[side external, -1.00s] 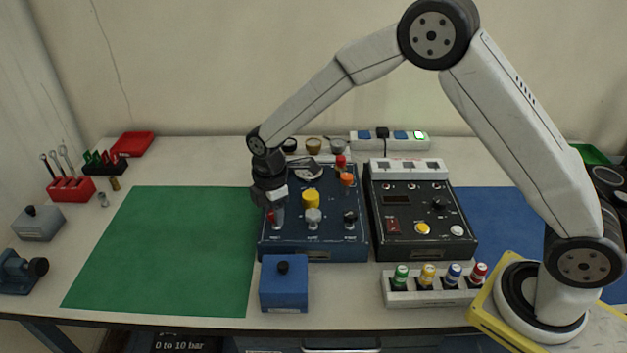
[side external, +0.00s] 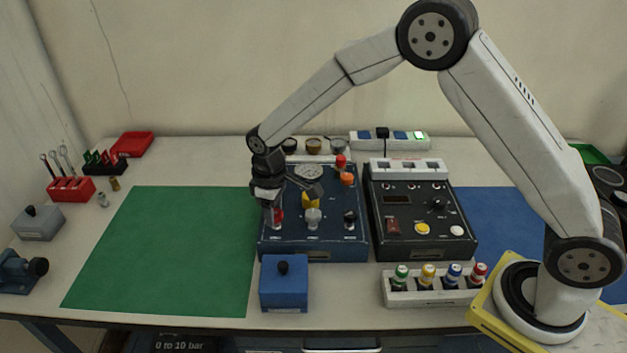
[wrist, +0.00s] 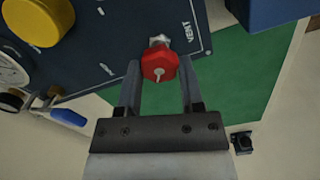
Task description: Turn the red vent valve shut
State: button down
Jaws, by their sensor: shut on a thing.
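The red vent valve (wrist: 160,62) sits at the corner of the blue panel (wrist: 105,45), beside the printed word VENT, in the wrist view. My gripper (wrist: 160,75) has one finger on each side of the red knob and is shut on it. In the side view my gripper (side external: 274,215) points down at the left front of the blue panel (side external: 335,238). The red valve (side external: 279,215) shows there only partly, with my fingers around it. A pale line marks the knob's face in the wrist view.
A yellow knob (side external: 310,200) and a grey knob (side external: 313,218) stand just right of my gripper. A blue box (side external: 284,288) with a black knob is in front. A black control unit (side external: 422,210) stands to the right. The green mat (side external: 165,250) at left is clear.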

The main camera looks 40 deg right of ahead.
aim_at(276, 211)
jog(key=m, duration=0.6)
jog(key=shift+d+m, duration=0.1)
jog(key=shift+m, duration=0.2)
jog(key=m, duration=0.5)
jog(key=shift+d, duration=0.1)
jog(key=shift+c, duration=1.1)
grip_release()
jog(key=shift+r, duration=0.1)
jog(key=shift+r, duration=3.85)
